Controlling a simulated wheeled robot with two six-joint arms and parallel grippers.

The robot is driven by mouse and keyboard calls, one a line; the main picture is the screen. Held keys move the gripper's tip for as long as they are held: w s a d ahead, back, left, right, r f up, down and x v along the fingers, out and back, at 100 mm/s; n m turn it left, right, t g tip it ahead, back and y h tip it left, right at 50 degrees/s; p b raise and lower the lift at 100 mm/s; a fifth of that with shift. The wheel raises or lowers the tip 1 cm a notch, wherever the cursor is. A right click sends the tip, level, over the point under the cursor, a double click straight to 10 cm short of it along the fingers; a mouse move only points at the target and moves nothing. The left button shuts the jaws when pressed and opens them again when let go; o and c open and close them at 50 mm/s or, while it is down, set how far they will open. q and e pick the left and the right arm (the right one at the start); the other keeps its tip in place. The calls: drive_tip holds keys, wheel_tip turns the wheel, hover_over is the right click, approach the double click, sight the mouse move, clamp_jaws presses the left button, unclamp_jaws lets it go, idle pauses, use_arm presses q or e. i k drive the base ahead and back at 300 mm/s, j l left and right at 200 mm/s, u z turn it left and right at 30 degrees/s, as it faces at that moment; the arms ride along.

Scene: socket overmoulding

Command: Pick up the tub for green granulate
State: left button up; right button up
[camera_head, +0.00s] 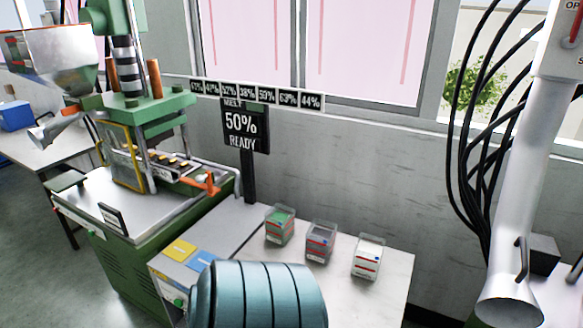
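The tub with green granulate (280,226) stands upright on the light table, at the left end of a short row of tubs. It is a small clear box with green contents and a label on its front. A tub with grey contents (320,243) and a tub with white contents (367,258) stand to its right, with gaps between. Neither of my grippers is in view.
A green moulding machine (130,180) with a hopper (50,60) stands at left. A "50% READY" sign (242,125) rises behind the table. A teal ribbed round thing (265,295) hides the table's front. A white pipe (520,170) and black cables stand right.

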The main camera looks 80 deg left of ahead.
sight(280, 225)
drive_tip(key=u, duration=1.6)
